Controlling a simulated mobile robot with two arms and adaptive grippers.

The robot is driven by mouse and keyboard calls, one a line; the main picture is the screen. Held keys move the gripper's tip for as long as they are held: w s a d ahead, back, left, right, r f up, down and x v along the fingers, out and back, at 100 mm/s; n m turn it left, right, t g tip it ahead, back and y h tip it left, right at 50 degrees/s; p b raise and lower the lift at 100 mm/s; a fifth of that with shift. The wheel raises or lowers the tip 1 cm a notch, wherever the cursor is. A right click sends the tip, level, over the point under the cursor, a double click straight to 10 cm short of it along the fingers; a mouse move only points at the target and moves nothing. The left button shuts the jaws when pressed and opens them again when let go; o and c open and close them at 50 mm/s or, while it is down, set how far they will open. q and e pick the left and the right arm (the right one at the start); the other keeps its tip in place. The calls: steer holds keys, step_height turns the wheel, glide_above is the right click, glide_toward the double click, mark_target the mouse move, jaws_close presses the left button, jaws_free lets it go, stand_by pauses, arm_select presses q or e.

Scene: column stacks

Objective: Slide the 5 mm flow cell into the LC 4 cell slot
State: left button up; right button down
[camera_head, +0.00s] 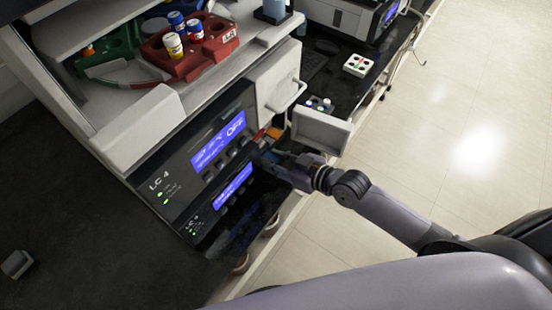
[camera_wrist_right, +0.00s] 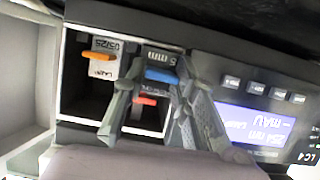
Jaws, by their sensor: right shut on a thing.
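In the right wrist view, the 5 mm flow cell (camera_wrist_right: 163,57) is a grey block with an upside-down "5 mm" label and a blue tab. My right gripper (camera_wrist_right: 160,70) is shut on it at the open bay of the LC 4 (camera_head: 178,160). The cell is at the bay opening; how deep it sits cannot be told. Below it shows a red-tabbed part (camera_wrist_right: 147,99), partly hidden by the fingers. In the head view my right gripper (camera_head: 262,155) reaches the right end of the LC 4 front. My left gripper is not in view.
A lamp unit with an orange tab (camera_wrist_right: 99,57) sits left of the cell in the wrist view. A pale open door (camera_head: 320,130) stands close to my right wrist. A red vial rack (camera_head: 215,42) is above. A white block (camera_head: 357,65) lies on the dark bench.

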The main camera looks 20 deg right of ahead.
steer(key=c, duration=1.2)
jaws_free()
steer(key=shift+s+a+f, duration=0.1)
steer(key=shift+f, duration=0.1)
steer(key=shift+r, duration=0.15)
steer(key=v, duration=1.2)
